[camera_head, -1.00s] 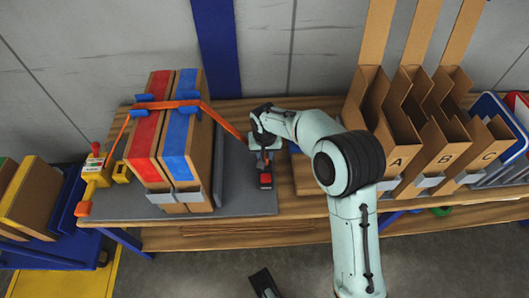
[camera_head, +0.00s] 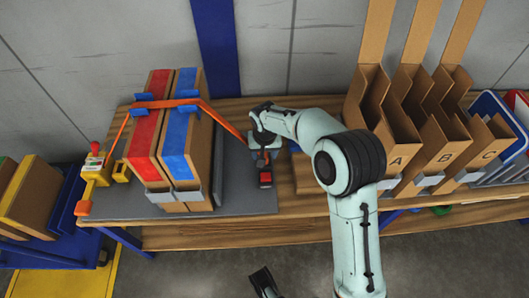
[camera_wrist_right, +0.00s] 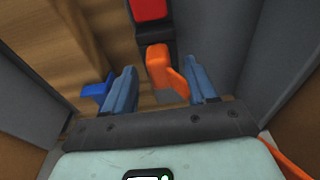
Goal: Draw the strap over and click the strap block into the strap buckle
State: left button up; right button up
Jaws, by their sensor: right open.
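The orange strap (camera_head: 165,104) runs from the yellow ratchet (camera_head: 95,172) on the left, over the red and blue bundles, and down to the right. The orange strap block (camera_wrist_right: 157,62) shows in the right wrist view at the end of the red and black strap buckle (camera_wrist_right: 150,10). They appear to touch; I cannot tell how deep the block sits. In the head view the buckle (camera_head: 265,180) lies at the mat's right edge. My right gripper (camera_head: 262,158) is open, its blue fingers (camera_wrist_right: 160,88) on either side of the block, with gaps. A dark part at the bottom edge seems to be my left gripper (camera_head: 265,283).
Cardboard bins marked A, B and C (camera_head: 430,150) stand on the right of the wooden bench (camera_head: 310,205). The bundles (camera_head: 175,150) stand upright on the grey mat (camera_head: 237,190). A blue rack with cardboard pieces (camera_head: 40,205) is at far left.

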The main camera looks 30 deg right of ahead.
pick_arm(q)
jog(key=shift+g+h, duration=0.3)
jog(key=shift+g, duration=0.5)
jog(key=s+r+p, duration=0.1)
jog(key=s+d+r+p, duration=0.1)
jog(key=s, duration=0.1)
jog(key=s+r, duration=0.1)
jog(key=shift+s+d+r+p, duration=0.15)
jog(key=shift+d+r+p, duration=0.2)
jog(key=shift+d+p, duration=0.05)
pick_arm(e)
notch_tip(320, 180, up, 13)
jog(key=s+a, duration=0.1)
jog(key=shift+s, duration=0.3)
jog(key=shift+f, duration=0.1)
